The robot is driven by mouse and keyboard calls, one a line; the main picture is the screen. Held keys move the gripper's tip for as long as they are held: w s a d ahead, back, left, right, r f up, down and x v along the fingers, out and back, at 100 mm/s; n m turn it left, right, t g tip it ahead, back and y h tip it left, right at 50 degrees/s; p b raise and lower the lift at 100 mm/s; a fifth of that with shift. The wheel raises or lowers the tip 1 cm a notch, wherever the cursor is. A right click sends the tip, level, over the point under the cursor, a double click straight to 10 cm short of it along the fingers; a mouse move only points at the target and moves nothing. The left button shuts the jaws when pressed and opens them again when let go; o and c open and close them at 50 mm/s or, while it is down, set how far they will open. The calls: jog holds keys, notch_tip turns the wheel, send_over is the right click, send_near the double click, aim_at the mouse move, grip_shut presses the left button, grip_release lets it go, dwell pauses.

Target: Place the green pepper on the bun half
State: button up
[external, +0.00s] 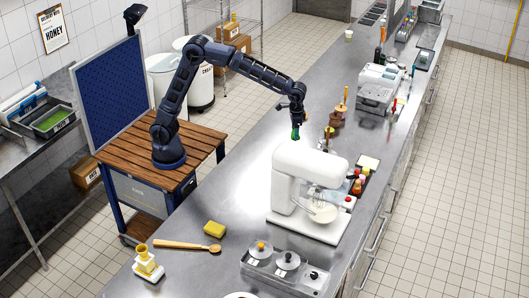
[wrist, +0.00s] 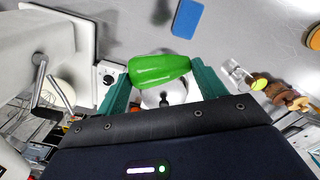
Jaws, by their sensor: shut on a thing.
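The green pepper (wrist: 158,70) is between the two green fingers of my gripper (wrist: 162,78) in the wrist view. My gripper is shut on it. In the external view my gripper (external: 296,124) hangs over the steel counter with the green pepper (external: 296,133) below it, behind the mixer. The pepper appears to be held above the counter. I cannot pick out the bun half for sure in either view. A pale round thing (wrist: 176,96) lies partly hidden behind the pepper and the fingers in the wrist view.
A white stand mixer (external: 298,172) stands close in front of my gripper. Brown wooden items (external: 335,118) stand to its right. The counter left of the mixer is clear.

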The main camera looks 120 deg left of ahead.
jog(key=s+a+n, duration=0.4)
jog(key=s+a, duration=0.2)
jog(key=a, duration=1)
jog(key=s+a+n, duration=0.4)
jog(key=s+a, duration=0.1)
jog(key=a, duration=1.1)
jog(key=s+a+n, duration=0.4)
jog(key=s+a, duration=0.2)
jog(key=a, duration=0.9)
jog(key=f, duration=1.8)
jog(key=shift+a+f, duration=0.2)
jog(key=shift+f, duration=0.2)
jog(key=shift+f, duration=0.15)
jog(key=o, duration=1)
jog(key=shift+c, duration=0.2)
notch_tip(320, 180, up, 12)
jog(key=shift+r, duration=0.2)
